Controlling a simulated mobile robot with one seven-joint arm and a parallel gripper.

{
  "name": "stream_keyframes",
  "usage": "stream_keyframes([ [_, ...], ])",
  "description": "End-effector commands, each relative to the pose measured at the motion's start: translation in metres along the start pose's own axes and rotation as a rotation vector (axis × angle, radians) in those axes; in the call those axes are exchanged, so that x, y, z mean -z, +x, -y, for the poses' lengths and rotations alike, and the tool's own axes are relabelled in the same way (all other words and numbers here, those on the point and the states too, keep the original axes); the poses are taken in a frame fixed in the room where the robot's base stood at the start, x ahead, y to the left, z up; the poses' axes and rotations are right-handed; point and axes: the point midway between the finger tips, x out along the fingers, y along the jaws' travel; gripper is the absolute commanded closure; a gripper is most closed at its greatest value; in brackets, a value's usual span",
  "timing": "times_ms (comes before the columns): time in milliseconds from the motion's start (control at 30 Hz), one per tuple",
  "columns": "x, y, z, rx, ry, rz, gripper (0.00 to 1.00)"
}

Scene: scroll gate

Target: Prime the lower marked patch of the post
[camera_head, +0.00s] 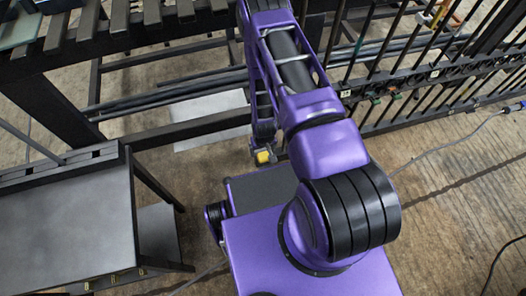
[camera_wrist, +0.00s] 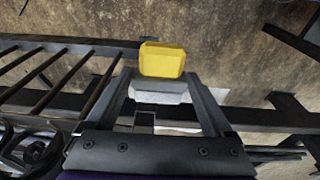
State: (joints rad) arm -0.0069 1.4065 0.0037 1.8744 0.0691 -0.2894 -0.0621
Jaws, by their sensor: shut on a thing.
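My gripper (camera_wrist: 160,92) is shut on a small block-like thing with a yellow end (camera_wrist: 162,60) and a pale grey body (camera_wrist: 158,91). The yellow end points away from my wrist and sticks out past the fingertips. In the head view the yellow end (camera_head: 263,157) shows low beside my purple arm, above the floor. My fingers are mostly hidden there by my own arm. I cannot make out a marked patch on any post in either view. The dark gate (camera_head: 420,75) with upright bars stands at the upper right.
A grey-topped table (camera_head: 65,225) stands at the left. A dark rack with slats (camera_head: 130,30) and long rails fills the upper left. A pale sheet (camera_head: 208,115) lies beneath the rails. A cable (camera_head: 445,147) crosses the wooden floor at the right, which is otherwise largely clear.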

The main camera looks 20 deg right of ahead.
Motion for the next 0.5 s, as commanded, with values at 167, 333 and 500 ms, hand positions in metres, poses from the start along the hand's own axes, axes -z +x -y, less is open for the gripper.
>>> stream_keyframes([
  [167,0.020,0.003,0.000,0.000,0.000,-0.003,0.80],
  [333,0.037,0.006,0.000,0.000,0.000,-0.003,0.80],
  [500,0.048,0.007,0.000,0.000,0.000,-0.002,0.80],
])
